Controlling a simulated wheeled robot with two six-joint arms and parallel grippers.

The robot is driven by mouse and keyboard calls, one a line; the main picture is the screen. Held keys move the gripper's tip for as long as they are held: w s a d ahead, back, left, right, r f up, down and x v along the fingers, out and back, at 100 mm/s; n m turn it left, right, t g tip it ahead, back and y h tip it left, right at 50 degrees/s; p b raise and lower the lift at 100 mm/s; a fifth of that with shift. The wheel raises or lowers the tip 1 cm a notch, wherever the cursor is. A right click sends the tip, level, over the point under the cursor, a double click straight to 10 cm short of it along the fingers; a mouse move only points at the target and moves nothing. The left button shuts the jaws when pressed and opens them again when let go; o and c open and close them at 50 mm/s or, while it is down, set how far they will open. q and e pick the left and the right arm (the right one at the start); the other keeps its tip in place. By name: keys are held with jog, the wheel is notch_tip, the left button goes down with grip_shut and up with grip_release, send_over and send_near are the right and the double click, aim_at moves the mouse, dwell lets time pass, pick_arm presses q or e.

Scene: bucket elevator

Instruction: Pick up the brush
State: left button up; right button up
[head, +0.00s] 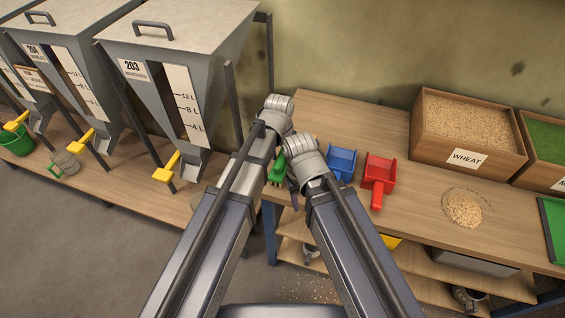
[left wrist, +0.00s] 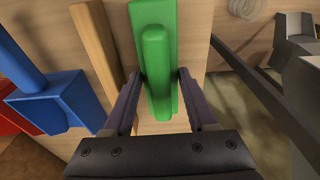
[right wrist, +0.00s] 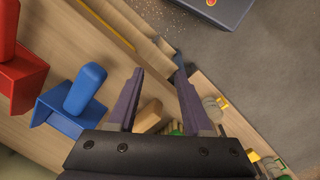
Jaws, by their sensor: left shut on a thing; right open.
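The brush is green, a flat body with a long raised bar (left wrist: 155,75) in the left wrist view. My left gripper (left wrist: 160,75) has its fingers on both sides of it and is shut on it. In the head view the brush (head: 277,171) shows below my left wrist, near the table's left end. Its green ridged part (right wrist: 174,128) shows partly in the right wrist view, behind a finger. My right gripper (right wrist: 160,75) is open and empty close by; its fingertips point past the table edge. It cannot be told whether the brush touches the table.
A wooden bar (left wrist: 95,40) lies between the brush and the blue scoop (head: 342,162). A red scoop (head: 379,172) stands beside it. A wheat crate (head: 465,140) and a grain pile (head: 462,208) are farther right. Hoppers (head: 180,50) stand at left. My two wrists are close together.

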aim_at(283, 154)
pick_arm(q)
jog(key=c, duration=0.4)
notch_tip(283, 154, up, 10)
jog(key=p, duration=1)
jog(key=shift+d, duration=0.1)
